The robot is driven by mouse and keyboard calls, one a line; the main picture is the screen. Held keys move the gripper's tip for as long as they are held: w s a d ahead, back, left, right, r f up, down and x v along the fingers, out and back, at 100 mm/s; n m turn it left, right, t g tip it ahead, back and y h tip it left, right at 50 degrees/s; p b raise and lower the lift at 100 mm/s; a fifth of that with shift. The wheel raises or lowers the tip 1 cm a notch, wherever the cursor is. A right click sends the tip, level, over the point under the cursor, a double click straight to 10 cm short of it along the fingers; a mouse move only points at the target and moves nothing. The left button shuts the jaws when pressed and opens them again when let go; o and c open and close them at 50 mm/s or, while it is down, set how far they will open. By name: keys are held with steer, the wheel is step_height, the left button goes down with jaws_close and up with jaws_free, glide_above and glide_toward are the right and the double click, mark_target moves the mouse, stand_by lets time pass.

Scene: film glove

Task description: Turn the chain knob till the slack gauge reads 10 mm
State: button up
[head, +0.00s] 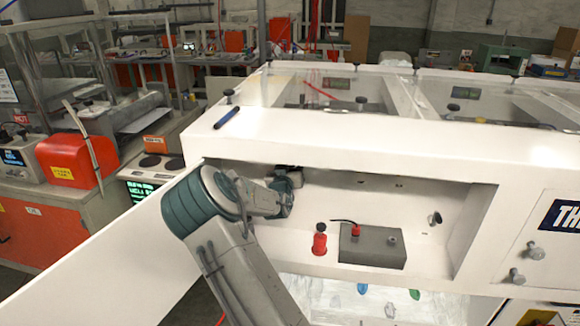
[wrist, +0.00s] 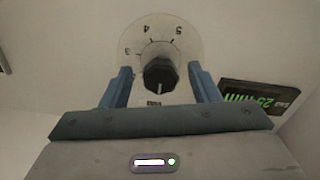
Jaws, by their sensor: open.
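The chain knob (wrist: 160,75) is a dark faceted knob with a pale pointer line, on a clear round dial (wrist: 160,35) with numbers around it. My gripper (wrist: 159,69) is open, with one blue finger on each side of the knob. A gap shows between the fingers and the knob, though their depth is hard to judge. The slack gauge (wrist: 258,97) is a black display with green digits at the right of the wrist view. It seems to read about 25 mm, but the digits are blurred. In the head view my arm hides the knob and the gauge.
The knob is inside a white machine's recessed bay (head: 320,195). An open white door panel (head: 130,255) is at the left. A blue pen (head: 226,117) lies on top.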

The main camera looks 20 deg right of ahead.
steer(key=c, duration=1)
steer(key=shift+o, duration=0.2)
